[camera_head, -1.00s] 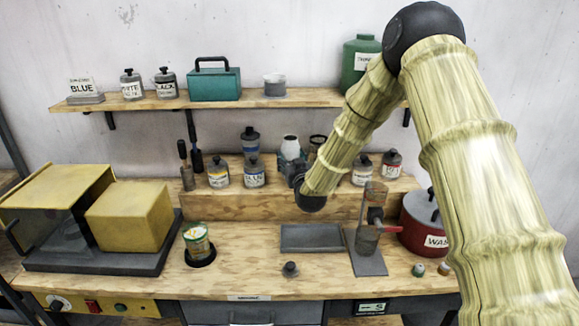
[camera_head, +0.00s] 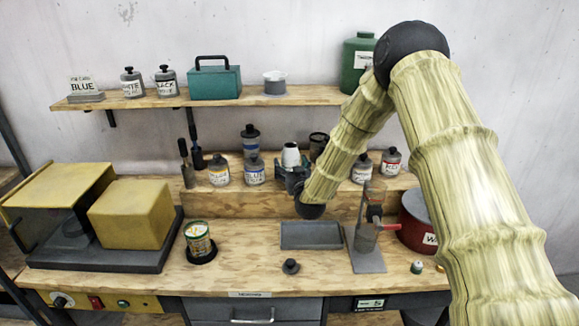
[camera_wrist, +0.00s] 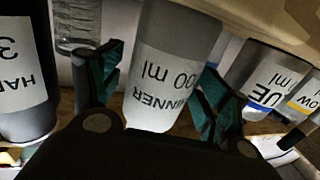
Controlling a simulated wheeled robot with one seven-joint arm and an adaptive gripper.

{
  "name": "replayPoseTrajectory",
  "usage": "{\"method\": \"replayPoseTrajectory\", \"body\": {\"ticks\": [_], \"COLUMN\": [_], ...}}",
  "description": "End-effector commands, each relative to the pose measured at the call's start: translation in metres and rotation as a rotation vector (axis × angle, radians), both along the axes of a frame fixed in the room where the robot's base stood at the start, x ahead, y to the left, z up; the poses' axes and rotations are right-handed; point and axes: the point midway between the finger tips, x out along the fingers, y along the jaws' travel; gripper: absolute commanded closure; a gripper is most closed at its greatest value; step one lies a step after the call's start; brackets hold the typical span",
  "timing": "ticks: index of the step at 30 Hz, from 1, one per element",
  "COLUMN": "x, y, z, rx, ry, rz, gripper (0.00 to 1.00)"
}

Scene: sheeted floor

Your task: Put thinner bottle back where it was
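The thinner bottle (camera_head: 291,156) is pale and upright at the middle of the raised back ledge (camera_head: 240,205). In the wrist view its label reads THINNER 100 ml, upside down (camera_wrist: 165,75). My gripper (camera_head: 287,174) has its teal fingers on both sides of the bottle; they also show in the wrist view (camera_wrist: 160,88).
A blue-label bottle (camera_head: 255,169) and a yellow-label bottle (camera_head: 218,170) stand left of it. A dark-rimmed jar (camera_head: 318,142) is close on the right. A shelf (camera_head: 200,100) runs above. A grey tray (camera_head: 311,235) and small black cap (camera_head: 290,266) lie in front.

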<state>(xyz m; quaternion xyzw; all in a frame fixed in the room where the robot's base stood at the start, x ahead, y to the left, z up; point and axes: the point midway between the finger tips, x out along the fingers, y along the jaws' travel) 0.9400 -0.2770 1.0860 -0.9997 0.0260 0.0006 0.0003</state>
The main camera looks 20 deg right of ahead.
Motion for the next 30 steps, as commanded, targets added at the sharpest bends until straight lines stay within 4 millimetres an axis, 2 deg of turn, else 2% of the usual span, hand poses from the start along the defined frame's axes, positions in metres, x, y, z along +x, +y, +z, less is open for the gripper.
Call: {"method": "replayPoseTrajectory", "body": {"ticks": [9, 11, 14, 24, 30], "x": [0.0, -0.005, -0.018, -0.08, -0.107], "y": [0.0, 0.0, 0.001, 0.004, 0.006], "z": [0.004, 0.001, 0.0, -0.001, 0.0], "rx": [0.0, 0.0, 0.0, 0.001, 0.0], "ry": [0.0, 0.001, 0.0, 0.0, 0.0], "rz": [0.0, 0.0, 0.0, 0.0, 0.0], "gripper": [0.24, 0.24, 0.24, 0.24, 0.24]}}
